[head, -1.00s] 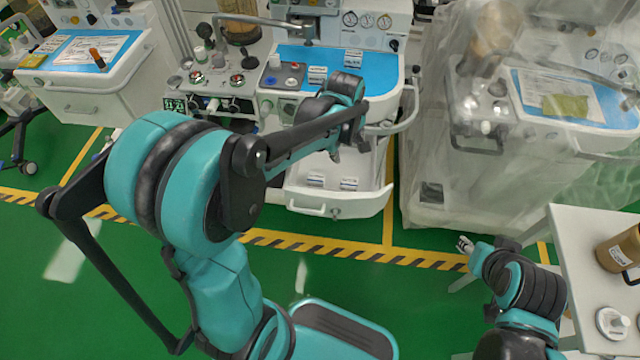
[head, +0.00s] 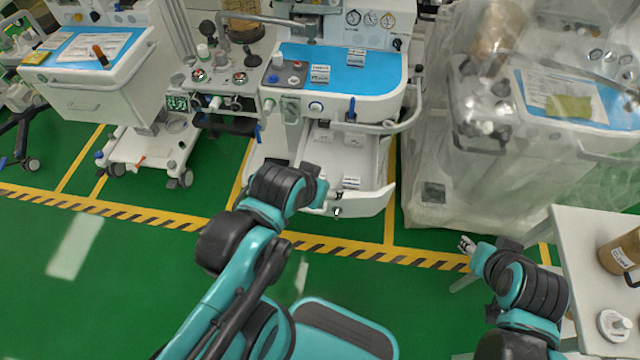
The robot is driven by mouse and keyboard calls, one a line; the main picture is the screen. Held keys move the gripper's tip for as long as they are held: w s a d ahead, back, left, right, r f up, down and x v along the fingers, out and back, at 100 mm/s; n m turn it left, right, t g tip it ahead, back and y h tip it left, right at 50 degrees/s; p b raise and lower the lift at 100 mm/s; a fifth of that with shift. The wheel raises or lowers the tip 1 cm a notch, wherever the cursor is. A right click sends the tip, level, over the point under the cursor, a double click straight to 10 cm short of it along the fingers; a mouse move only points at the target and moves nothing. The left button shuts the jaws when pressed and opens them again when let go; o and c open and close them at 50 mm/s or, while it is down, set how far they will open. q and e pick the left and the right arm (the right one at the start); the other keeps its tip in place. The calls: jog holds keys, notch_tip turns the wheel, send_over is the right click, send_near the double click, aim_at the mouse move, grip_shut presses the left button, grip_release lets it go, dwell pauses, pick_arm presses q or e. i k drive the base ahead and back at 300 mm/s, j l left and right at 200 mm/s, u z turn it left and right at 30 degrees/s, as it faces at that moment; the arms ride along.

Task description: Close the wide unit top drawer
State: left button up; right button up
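The wide unit (head: 390,104) stands at the top middle with a blue worktop. Its white top drawer (head: 374,204) is pulled out below the worktop, with small labelled packs (head: 351,183) inside. My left gripper (head: 322,198) is at the left part of the drawer front and covers the handle area there. Its fingers are mostly hidden by my wrist, so I cannot tell whether it touches the drawer or is open. My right gripper (head: 466,244) is over the floor, right of the drawer and apart from it; its fingers are too small to judge.
A plastic-covered cart (head: 440,170) stands right of the wide unit. Another cart (head: 110,95) with a closed drawer is at the left. A white table (head: 585,270) with a brown mug (head: 622,250) is at the right.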

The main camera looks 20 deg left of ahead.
aim_at(337, 159)
jog(key=k+l+z, duration=0.1)
jog(key=k+z, duration=0.15)
jog(key=k, duration=0.2)
jog(key=k+l+z, duration=0.25)
jog(key=k, duration=0.2)
jog(key=j, duration=0.1)
